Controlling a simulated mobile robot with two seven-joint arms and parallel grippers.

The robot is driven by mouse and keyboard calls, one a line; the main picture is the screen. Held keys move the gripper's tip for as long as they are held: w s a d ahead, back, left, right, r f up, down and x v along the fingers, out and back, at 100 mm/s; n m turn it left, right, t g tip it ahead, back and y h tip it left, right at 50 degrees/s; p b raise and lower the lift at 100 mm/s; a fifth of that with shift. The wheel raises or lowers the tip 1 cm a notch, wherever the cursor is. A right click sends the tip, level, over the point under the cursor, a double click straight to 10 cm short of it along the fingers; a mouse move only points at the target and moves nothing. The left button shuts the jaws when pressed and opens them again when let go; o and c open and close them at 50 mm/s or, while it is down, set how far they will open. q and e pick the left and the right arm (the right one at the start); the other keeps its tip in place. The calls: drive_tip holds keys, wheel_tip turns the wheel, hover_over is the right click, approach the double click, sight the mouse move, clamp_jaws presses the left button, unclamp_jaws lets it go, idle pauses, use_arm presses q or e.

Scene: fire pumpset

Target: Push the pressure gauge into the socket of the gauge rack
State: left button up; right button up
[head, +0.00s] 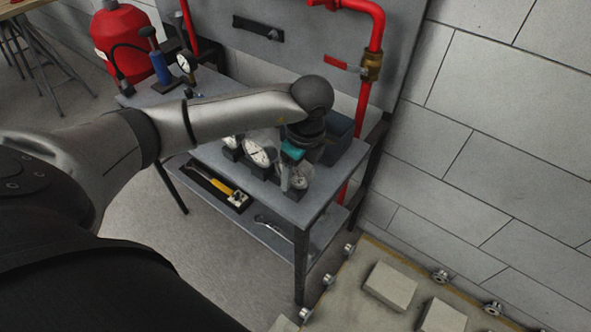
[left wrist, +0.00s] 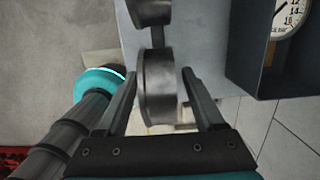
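Several round pressure gauges with white faces stand on the grey table; one (head: 260,152) is near the middle and another (head: 232,141) is left of it. My left gripper (head: 288,182) points down at the gauge nearest the table's right end (head: 301,178). In the left wrist view this grey gauge body (left wrist: 157,88) shows edge-on between the two open fingers (left wrist: 158,78), with a small gap on each side. The dark box-shaped gauge rack (head: 339,128) stands behind the gripper; in the left wrist view the rack (left wrist: 250,80) has a gauge face inside. My right gripper is out of view.
A lower shelf holds a black tray with a yellow-handled hammer (head: 238,195) and a wrench (head: 272,228). A red pipe (head: 376,30) with a brass valve rises behind the table. A hand pump (head: 158,62) stands at the table's far left end.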

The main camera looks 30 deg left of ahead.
use_arm(q)
wheel_tip(320, 180, up, 15)
drive_tip(key=d+p, duration=0.2)
drive_tip(key=p, duration=0.1)
drive_tip(key=shift+d, duration=0.15)
